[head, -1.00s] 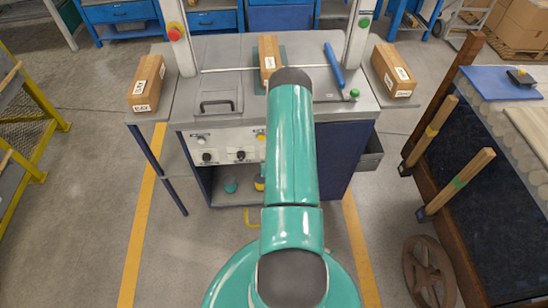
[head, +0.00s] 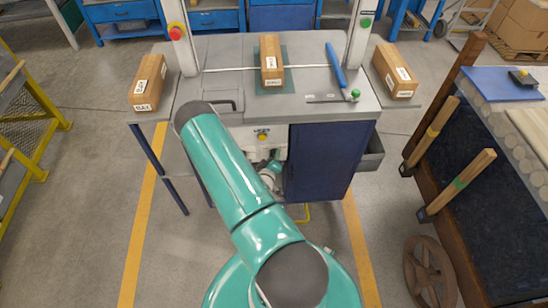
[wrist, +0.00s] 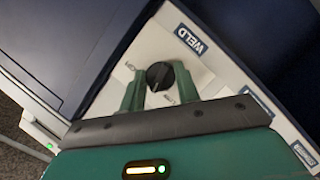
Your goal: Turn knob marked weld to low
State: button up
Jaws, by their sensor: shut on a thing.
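The black weld knob (wrist: 158,76) is on a pale panel (wrist: 206,82) in the wrist view, beside a dark blue label reading WELD (wrist: 190,40). My gripper (wrist: 159,70) has one green finger on each side of the knob and is shut on it. Small grey print shows on the panel to the left of the knob and below it, too small to read surely.
The panel belongs to a grey-topped machine (head: 215,55) with a blue door (head: 325,150). Taped boxes lie on the top (head: 271,60) and on the left (head: 147,82) and right (head: 394,70) side shelves.

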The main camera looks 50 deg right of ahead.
jog(key=shift+f+n+h, duration=0.1)
jog(key=shift+n+h, duration=0.8)
jog(key=shift+n, duration=1.05)
jog(key=shift+f+n+h, duration=0.1)
jog(key=shift+n+h, duration=0.8)
jog(key=shift+n, duration=1.05)
jog(key=o, duration=1)
jog(key=v, duration=1.4)
